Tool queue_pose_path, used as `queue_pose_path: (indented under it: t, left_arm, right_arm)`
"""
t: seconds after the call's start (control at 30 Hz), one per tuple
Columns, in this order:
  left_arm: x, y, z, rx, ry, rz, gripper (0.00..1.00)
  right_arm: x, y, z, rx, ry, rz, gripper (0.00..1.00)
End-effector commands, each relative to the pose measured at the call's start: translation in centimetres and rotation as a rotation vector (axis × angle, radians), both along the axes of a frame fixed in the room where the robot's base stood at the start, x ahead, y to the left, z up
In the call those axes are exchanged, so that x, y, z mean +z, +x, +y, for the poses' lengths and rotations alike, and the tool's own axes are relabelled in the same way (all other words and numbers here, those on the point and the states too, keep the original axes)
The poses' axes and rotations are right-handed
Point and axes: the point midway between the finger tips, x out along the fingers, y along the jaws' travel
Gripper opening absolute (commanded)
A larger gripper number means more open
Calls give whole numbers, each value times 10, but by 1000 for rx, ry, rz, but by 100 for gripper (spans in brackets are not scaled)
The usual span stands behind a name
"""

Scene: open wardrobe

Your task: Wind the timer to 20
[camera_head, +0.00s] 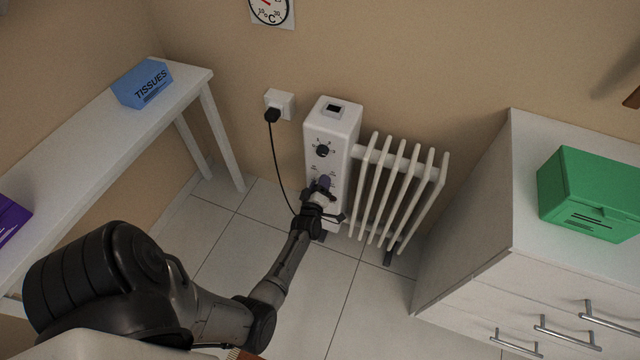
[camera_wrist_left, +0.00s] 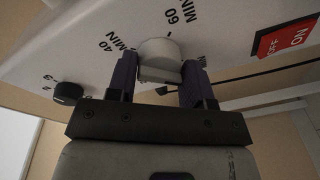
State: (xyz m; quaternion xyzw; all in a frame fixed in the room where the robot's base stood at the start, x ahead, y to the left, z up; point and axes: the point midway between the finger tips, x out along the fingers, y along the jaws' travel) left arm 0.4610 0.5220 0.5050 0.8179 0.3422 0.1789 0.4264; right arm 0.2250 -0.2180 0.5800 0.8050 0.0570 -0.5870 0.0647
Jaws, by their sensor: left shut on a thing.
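The timer is a white knob (camera_wrist_left: 160,52) on the front panel of a white heater (camera_head: 333,128), with "40 MIN" and "60 MIN" printed around it in the left wrist view. My left gripper (camera_wrist_left: 158,82) is shut on this knob, with one purple-tipped finger on each side. In the head view the left gripper (camera_head: 321,188) reaches the lower front of the heater and covers the timer. The knob's pointer setting cannot be read, and no 20 mark shows. My right gripper is in neither view.
A black dial (camera_head: 322,150) sits higher on the heater, and a red on/off switch (camera_wrist_left: 285,38) lies beside the timer. White fins stand to the right. A cable runs to a wall socket (camera_head: 280,104). A table (camera_head: 95,115) and a drawer cabinet (camera_head: 480,215) flank the heater.

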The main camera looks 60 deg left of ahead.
Motion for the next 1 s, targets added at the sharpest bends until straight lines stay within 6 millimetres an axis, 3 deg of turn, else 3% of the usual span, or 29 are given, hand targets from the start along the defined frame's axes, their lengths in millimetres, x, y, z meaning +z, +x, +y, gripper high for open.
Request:
queue_pose_path:
  t: [0.27,1.0]
  left_arm:
    - [3,1,0,0,117,86,23]
    - [1,1,1,0,668,513,23]
  right_arm:
    - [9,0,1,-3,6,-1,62]
    - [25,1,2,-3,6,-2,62]
